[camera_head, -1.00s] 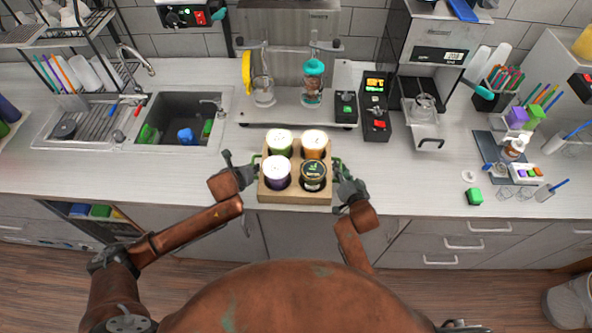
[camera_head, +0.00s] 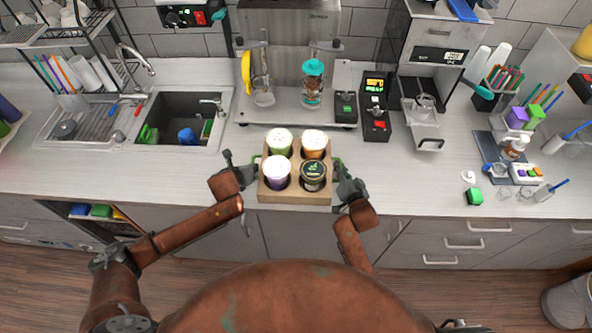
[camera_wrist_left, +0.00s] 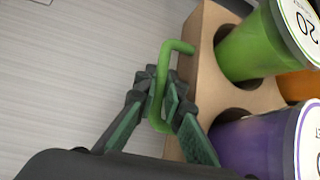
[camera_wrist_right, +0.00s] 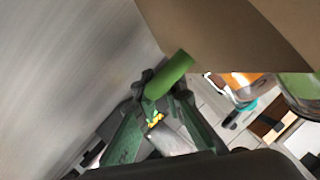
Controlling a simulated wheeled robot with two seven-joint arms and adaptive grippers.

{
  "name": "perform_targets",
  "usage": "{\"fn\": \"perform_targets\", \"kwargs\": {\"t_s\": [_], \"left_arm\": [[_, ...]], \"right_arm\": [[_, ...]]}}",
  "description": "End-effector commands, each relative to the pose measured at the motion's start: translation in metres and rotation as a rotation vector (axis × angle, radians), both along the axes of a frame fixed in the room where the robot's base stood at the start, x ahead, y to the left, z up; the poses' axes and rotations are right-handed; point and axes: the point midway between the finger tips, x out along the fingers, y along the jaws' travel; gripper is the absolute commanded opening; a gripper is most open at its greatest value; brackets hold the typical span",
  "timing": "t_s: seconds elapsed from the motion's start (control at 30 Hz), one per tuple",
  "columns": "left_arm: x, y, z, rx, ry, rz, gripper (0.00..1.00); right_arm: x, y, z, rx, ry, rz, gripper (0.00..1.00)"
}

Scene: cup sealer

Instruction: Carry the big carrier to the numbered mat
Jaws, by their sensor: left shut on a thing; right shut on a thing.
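The big carrier (camera_head: 295,197) is a brown cardboard tray holding several lidded cups: a green cup, an orange cup (camera_head: 314,146), a purple cup (camera_head: 276,172) and a dark-lidded cup (camera_head: 313,174). It is level near the counter's front edge; I cannot tell whether it touches the counter. My left gripper (camera_head: 249,167) is shut on the carrier's left green handle, clear in the left wrist view (camera_wrist_left: 160,115). My right gripper (camera_head: 341,172) is shut on the right green handle, seen in the right wrist view (camera_wrist_right: 170,75). I cannot make out a numbered mat.
A sink (camera_head: 180,125) is at the left. The counter (camera_head: 410,185) right of the carrier is clear.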

Motion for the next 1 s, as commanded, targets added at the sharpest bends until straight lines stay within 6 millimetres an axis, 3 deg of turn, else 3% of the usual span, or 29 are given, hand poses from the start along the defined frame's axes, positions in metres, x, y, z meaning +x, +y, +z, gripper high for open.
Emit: {"fn": "perform_targets", "kwargs": {"t_s": [0.47, 1.0], "left_arm": [[0.002, 0.000, 0.010, -0.001, -0.008, -0.001, 0.00], [0.002, 0.000, 0.049, -0.001, -0.011, -0.001, 0.00]], "right_arm": [[0.001, 0.001, 0.010, 0.000, -0.010, 0.002, 0.00], [0.002, 0.000, 0.050, 0.001, -0.014, 0.001, 0.00]]}}
